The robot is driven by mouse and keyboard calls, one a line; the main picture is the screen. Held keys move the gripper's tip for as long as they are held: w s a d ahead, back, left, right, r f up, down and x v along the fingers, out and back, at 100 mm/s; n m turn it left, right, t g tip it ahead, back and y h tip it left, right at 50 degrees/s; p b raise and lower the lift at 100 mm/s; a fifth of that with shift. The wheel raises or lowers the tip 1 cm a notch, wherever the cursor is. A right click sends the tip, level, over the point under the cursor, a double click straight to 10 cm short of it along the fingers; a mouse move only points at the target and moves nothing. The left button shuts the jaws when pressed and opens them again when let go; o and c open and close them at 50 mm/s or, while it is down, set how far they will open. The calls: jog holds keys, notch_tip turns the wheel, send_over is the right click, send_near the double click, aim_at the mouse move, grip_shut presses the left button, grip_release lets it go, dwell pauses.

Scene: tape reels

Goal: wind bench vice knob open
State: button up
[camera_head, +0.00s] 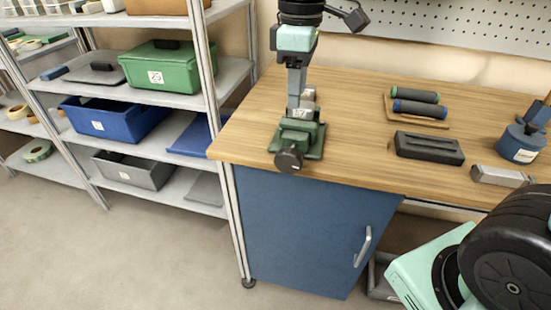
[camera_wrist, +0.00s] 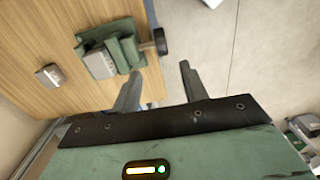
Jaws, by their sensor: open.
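The green bench vice (camera_head: 303,137) sits at the front edge of the wooden bench. Its dark round knob (camera_head: 290,160) sticks out over the front edge. In the wrist view the vice (camera_wrist: 127,48) is at upper left, and its knob (camera_wrist: 160,41) points right. My gripper (camera_head: 295,106) hangs above and behind the vice in the head view, partly hiding what lies there. In the wrist view my gripper (camera_wrist: 160,72) has its two fingers spread apart with nothing between them. The knob appears beyond the fingertips, and the fingers seem clear of it.
A small grey block (camera_wrist: 49,75) lies on the bench near the vice. Two dark rollers (camera_head: 418,102), a black slotted block (camera_head: 429,147) and a blue pot (camera_head: 521,143) stand to the right. A shelf with a green bin (camera_head: 160,75) is left.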

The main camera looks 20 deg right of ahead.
aim_at(294, 152)
notch_tip(294, 152, down, 17)
jog(key=shift+s+f+b, duration=0.1)
jog(key=shift+f+b, duration=0.05)
jog(key=shift+b, duration=0.45)
grip_shut()
